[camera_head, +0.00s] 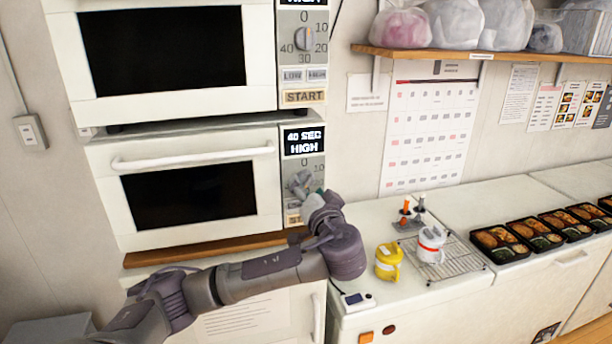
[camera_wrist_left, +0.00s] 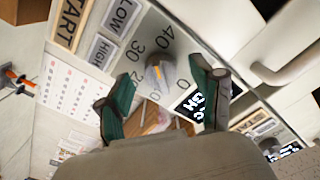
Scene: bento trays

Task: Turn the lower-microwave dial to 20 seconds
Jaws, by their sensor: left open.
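The lower microwave (camera_head: 100,190) is white with a dark window, and its display (camera_head: 303,141) reads "40 SEC HIGH". My left gripper (camera_head: 303,183) is at its control panel and hides most of the dial in the head view. In the left wrist view the grey dial (camera_wrist_left: 160,77) with an orange mark sits between the two green-padded fingers of my left gripper (camera_wrist_left: 162,74). The fingers are spread, with a gap visible beside the dial. Numbers 20, 30 and 40 show around it. My right gripper is not in view.
The upper microwave (camera_head: 262,50) with its own dial (camera_head: 305,38) stands directly above. The lower door's handle (camera_head: 195,158) juts out left of the panel.

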